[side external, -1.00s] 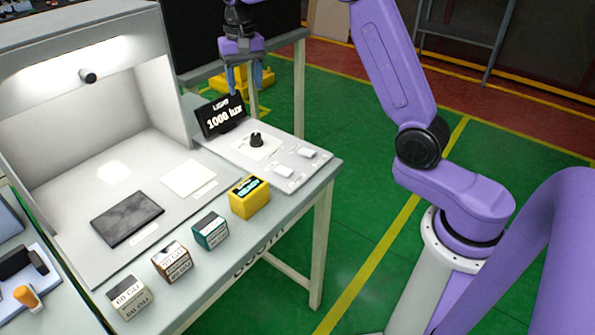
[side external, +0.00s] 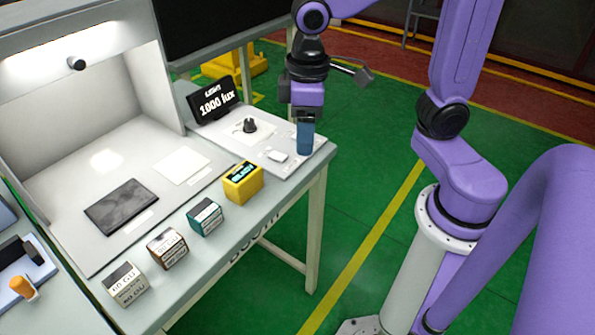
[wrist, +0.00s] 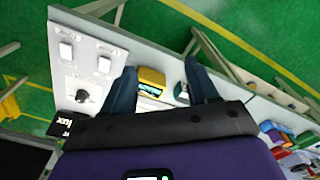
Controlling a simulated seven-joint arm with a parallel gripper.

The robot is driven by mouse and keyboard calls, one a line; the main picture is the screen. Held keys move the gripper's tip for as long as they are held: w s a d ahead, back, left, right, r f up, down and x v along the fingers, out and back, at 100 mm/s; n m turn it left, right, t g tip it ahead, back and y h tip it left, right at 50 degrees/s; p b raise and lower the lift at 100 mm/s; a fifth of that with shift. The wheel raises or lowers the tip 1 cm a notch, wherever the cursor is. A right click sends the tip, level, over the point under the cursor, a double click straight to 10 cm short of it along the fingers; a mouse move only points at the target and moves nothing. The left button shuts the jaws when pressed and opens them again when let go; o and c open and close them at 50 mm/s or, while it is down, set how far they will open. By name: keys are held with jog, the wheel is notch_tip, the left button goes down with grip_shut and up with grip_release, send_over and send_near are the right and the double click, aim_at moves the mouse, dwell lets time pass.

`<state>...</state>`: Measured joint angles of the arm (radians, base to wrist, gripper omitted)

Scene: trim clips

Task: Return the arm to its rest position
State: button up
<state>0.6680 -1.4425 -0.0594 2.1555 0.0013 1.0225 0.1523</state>
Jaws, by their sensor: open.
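My gripper (side external: 305,135) is above the right end of the control panel in the side view, its fingers pointing down. In the wrist view its two fingers (wrist: 163,88) are spread apart, with nothing held between them. The yellow block (wrist: 152,80) and the green block (wrist: 182,92) show beyond the gap between the fingers, farther off on the bench. My gripper partly hides the panel's right end in the side view.
The control panel (side external: 222,141) carries a black knob (side external: 249,125), a white switch (side external: 277,155) and a "1000 lux" display (side external: 214,100). A yellow block (side external: 243,182), a green block (side external: 205,216) and other labelled blocks line the bench's front. Green floor (side external: 375,165) is open to the right.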

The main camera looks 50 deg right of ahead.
jog(key=s+d+f+n, duration=0.1)
jog(key=s+d+n, duration=0.1)
jog(key=s, duration=0.4)
jog(key=s+d+f+n, duration=0.2)
jog(key=s+n, duration=0.1)
jog(key=s, duration=0.3)
jog(key=shift+s+d, duration=0.3)
jog(key=shift+s, duration=0.1)
